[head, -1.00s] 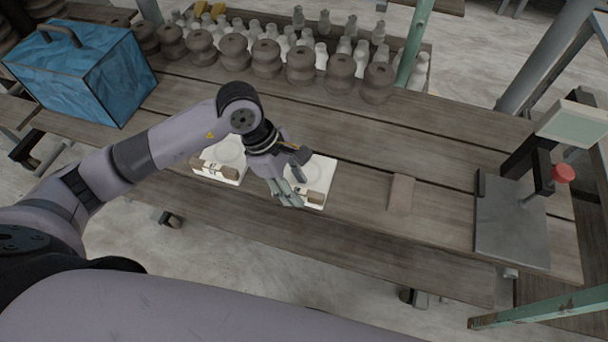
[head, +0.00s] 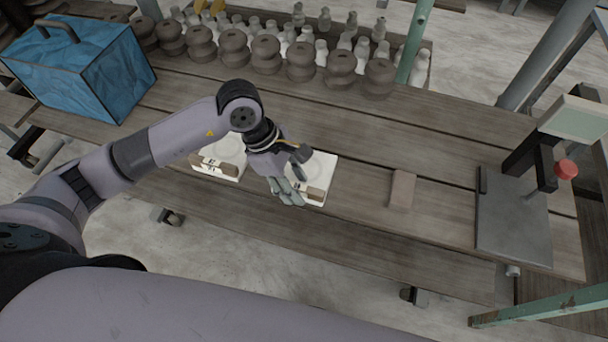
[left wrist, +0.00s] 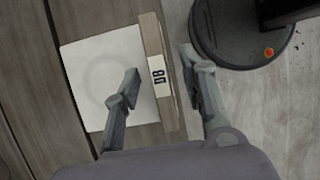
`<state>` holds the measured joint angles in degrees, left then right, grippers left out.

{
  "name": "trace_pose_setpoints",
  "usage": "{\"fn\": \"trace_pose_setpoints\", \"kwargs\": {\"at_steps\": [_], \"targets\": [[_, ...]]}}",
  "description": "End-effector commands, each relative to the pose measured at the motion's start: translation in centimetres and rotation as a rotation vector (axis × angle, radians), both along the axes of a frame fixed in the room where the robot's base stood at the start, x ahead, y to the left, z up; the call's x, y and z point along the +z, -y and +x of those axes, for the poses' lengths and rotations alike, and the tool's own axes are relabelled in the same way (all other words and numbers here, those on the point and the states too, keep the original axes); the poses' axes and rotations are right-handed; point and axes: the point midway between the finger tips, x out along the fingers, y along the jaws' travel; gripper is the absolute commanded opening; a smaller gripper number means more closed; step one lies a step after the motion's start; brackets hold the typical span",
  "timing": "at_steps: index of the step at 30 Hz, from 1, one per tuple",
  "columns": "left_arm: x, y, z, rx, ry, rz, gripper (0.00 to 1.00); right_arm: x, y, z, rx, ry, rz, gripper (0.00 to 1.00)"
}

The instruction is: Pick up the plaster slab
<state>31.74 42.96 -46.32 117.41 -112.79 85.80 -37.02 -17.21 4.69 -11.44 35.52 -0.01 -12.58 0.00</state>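A white square plaster slab (head: 325,168) with a faint round mark lies at the table's front edge, partly hidden behind my left gripper. A brown strip (left wrist: 155,70) with a dark-lettered label runs along its front edge. A similar white slab (head: 222,152) lies to its left. My left gripper (head: 288,193) is at the slab's front left. In the left wrist view the slab (left wrist: 95,75) shows under my open gripper (left wrist: 160,64). One finger is over the white face, the other beyond the strip, with the strip between them. I cannot tell whether they touch. My right gripper is not in view.
A blue box (head: 85,70) stands at the left. Brown spool-like clay pieces (head: 300,62) and pale bottle shapes line the back. A tan block (head: 402,189) lies right of the slab. A grey plate device with a red knob (head: 565,169) stands at the right.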

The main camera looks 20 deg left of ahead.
Motion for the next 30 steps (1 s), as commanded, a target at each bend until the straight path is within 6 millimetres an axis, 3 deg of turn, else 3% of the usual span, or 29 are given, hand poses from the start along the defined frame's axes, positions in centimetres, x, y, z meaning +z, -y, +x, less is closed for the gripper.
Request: {"fn": "trace_pose_setpoints", "kwargs": {"at_steps": [12, 30], "targets": [[-0.08, 0.0, 0.0, 0.0, 0.0, 0.0, 0.38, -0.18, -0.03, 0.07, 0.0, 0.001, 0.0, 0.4], [-0.09, 0.0, 0.01, 0.0, 0.0, 0.0, 0.0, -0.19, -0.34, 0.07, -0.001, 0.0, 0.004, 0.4]]}}
